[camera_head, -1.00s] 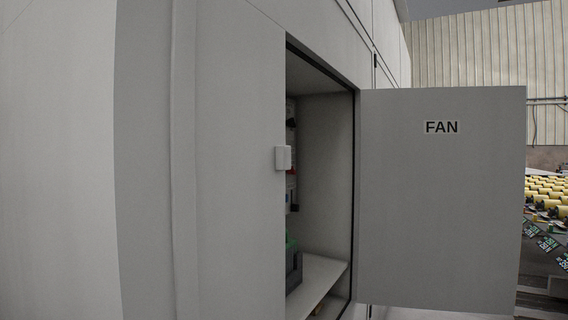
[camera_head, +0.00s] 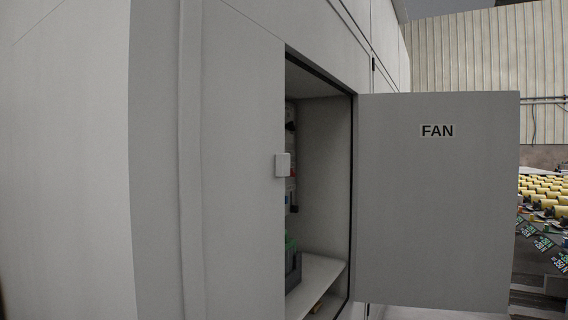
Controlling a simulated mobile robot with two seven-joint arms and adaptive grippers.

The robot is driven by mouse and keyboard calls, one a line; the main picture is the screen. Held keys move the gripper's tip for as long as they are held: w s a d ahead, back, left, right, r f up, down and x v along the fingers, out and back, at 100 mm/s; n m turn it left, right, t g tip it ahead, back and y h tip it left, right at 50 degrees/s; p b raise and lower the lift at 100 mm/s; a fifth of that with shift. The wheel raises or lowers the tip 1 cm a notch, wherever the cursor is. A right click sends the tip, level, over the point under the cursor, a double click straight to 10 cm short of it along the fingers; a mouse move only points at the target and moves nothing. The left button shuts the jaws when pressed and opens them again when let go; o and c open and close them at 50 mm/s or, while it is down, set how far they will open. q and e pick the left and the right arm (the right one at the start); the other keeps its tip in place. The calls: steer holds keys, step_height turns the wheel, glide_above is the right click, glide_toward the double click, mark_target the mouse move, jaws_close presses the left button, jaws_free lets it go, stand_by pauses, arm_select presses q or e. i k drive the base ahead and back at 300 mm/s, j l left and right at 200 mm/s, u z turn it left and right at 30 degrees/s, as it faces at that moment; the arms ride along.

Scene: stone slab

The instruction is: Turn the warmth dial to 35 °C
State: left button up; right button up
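No warmth dial can be made out in the head view. A tall grey cabinet (camera_head: 235,200) fills the left and middle. Its compartment stands open, with the door marked FAN (camera_head: 435,210) swung out to the right. Inside, some small devices (camera_head: 291,160) on the back wall show only in part, cut off by the front panel. A dark and green box (camera_head: 292,262) sits on the compartment's shelf (camera_head: 318,268). Neither of my grippers is in view.
A small white box (camera_head: 282,165) sticks out at the opening's left edge. The open door juts out at the right. Behind it stand yellow rollers (camera_head: 545,190) with small boards on dark equipment, before a ribbed wall (camera_head: 480,60).

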mark_target(290, 125)
steer(key=i+l+u, duration=0.15)
steer(key=l+u, duration=0.3)
steer(key=i+l+u, duration=0.1)
steer(key=l+u, duration=0.15)
steer(key=u, duration=0.2)
steer(key=l+u, duration=0.45)
steer(key=i+l+z, duration=0.1)
steer(key=l, duration=0.3)
steer(key=l+z, duration=0.1)
steer(key=l, duration=0.35)
steer(key=i+l+z, duration=0.1)
steer(key=l, duration=0.3)
steer(key=i, duration=0.1)
